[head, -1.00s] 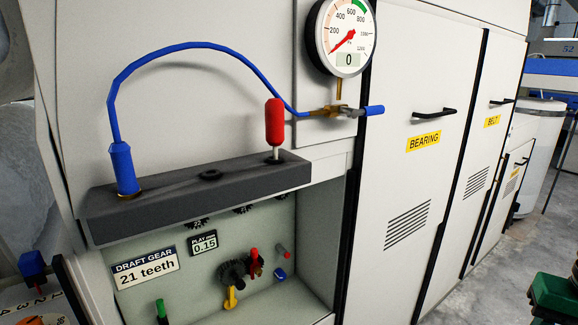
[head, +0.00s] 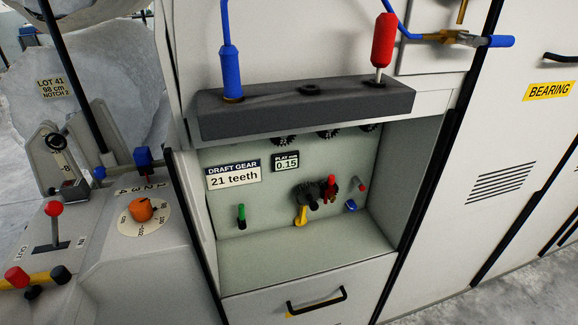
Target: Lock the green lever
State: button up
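The green lever (head: 241,216) is a short green handle on the back wall of an open recess, at its left side below the "21 teeth" label (head: 233,176). It stands roughly upright, leaning slightly, with a dark base. I cannot tell its lock state. To its right are a yellow lever (head: 301,215) pointing down, dark gears (head: 317,191), a red lever (head: 331,187) and a small blue part (head: 351,205). My gripper is not in the head view.
A dark grey shelf (head: 300,113) with a blue plug (head: 231,75) and a red-handled tool (head: 383,42) overhangs the recess. A drawer with a black handle (head: 317,301) is below. At left is a console with an orange knob (head: 141,209) and a red-topped lever (head: 53,209).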

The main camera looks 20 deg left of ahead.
aim_at(241, 223)
jog(key=u, duration=1.35)
